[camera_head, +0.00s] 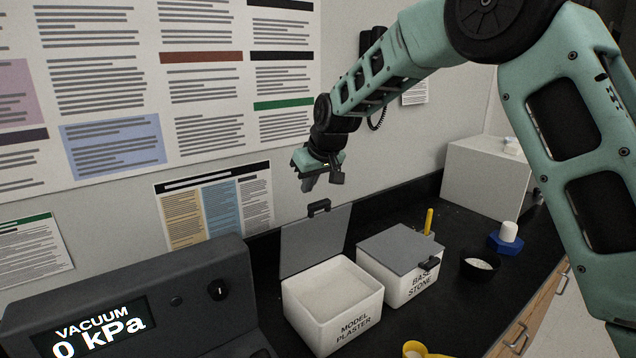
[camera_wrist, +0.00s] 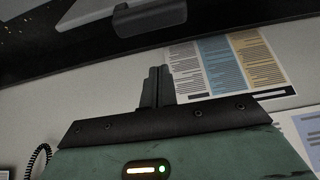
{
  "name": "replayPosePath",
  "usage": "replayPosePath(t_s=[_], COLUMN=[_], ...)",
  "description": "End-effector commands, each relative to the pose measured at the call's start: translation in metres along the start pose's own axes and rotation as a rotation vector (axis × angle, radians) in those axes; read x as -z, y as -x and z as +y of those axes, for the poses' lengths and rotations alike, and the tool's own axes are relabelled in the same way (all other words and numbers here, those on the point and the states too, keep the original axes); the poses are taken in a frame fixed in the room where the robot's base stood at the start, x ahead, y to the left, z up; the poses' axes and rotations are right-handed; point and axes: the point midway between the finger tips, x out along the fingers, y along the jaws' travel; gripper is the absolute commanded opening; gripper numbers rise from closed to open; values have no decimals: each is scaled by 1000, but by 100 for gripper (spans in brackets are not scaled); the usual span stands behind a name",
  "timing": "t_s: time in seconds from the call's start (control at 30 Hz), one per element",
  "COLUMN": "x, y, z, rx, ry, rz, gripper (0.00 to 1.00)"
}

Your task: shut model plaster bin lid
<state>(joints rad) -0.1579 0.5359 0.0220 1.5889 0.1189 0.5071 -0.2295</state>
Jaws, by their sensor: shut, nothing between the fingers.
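The model plaster bin (camera_head: 333,312) is a white box with its name on the front, filled with white powder. Its grey lid (camera_head: 314,240) stands open, upright at the back of the bin, with a dark handle (camera_head: 319,207) at its top edge. My gripper (camera_head: 307,184) is above the lid's handle, apart from it, close to the wall. In the wrist view, the fingers (camera_wrist: 156,86) are shut together and hold nothing. Part of a grey panel and a dark handle show at the top of the wrist view, upside down.
The base stone bin (camera_head: 400,255), with its lid shut, stands right of the model plaster bin. A vacuum unit (camera_head: 130,310) is at the left. A black bowl (camera_head: 480,265), a blue-based white item (camera_head: 507,238) and a yellow scoop (camera_head: 415,350) lie around. Posters cover the wall behind.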

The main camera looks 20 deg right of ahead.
Motion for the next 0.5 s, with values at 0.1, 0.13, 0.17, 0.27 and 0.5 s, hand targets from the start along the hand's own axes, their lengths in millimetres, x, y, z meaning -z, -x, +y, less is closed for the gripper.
replayPosePath(t_s=[0.1, 0.13, 0.17, 0.27, 0.5], x=[-15, -19, -22, -30, -38], y=[11, 12, 13, 15, 15], z=[0, 0, 0, 0, 0], rx=[0, 0, 0, 0, 0], ry=[-1, -1, -1, -1, 0], rz=[0, -1, 0, 1, 1], gripper=[0, 0, 0, 0, 0])
